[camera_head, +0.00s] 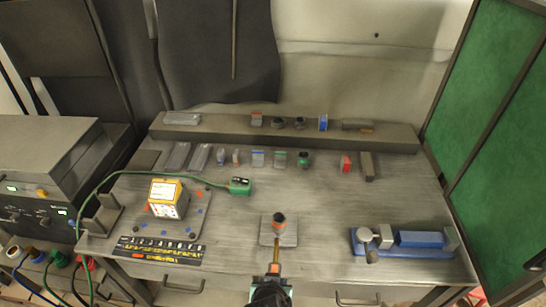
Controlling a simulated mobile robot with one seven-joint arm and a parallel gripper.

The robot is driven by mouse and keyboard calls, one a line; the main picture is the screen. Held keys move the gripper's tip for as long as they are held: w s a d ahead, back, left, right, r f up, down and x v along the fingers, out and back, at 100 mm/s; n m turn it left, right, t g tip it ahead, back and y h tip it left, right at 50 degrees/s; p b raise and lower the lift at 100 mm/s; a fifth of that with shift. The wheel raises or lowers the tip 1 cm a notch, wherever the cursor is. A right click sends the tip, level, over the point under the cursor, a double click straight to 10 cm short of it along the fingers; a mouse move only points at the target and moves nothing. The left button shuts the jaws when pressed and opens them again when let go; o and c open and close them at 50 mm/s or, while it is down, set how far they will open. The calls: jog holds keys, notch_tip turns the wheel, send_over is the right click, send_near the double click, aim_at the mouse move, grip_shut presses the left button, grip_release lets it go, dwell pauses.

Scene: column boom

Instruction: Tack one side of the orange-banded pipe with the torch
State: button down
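The orange-banded pipe (279,220) is a short dark piece with an orange band near its top. It stands on a small grey plate (291,239) at the front middle of the bench. My gripper (273,279) is at the bottom centre, in front of the plate, seen from behind. It appears shut on the torch (276,250), a thin copper-brown rod with an orange part at its base. The rod points away from me, and its tip overlaps the pipe's lower front. I cannot tell whether they touch. My gripper's fingers are mostly hidden.
A yellow-and-white box (167,198) stands left on a grey plate. A blue vise-like fixture (419,239) is at right. Several small parts line the back, near a raised shelf (220,128).

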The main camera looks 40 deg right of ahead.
jog(key=shift+w+d+f, duration=0.2)
dwell(0.6)
jog(key=shift+w+d+f+b, duration=0.15)
jog(key=shift+d+f+b, duration=0.05)
jog(key=shift+b, duration=0.15)
jog(key=shift+r, duration=0.1)
dwell(2.2)
jog(key=p+v, duration=0.2)
jog(key=p, duration=0.1)
jog(key=p+v, duration=0.3)
jog(key=d+p+v, duration=0.1)
jog(key=p+v, duration=0.2)
jog(key=shift+w+a+r, duration=0.1)
jog(key=shift+w+r, duration=0.25)
jog(key=shift+r, duration=0.15)
dwell(0.3)
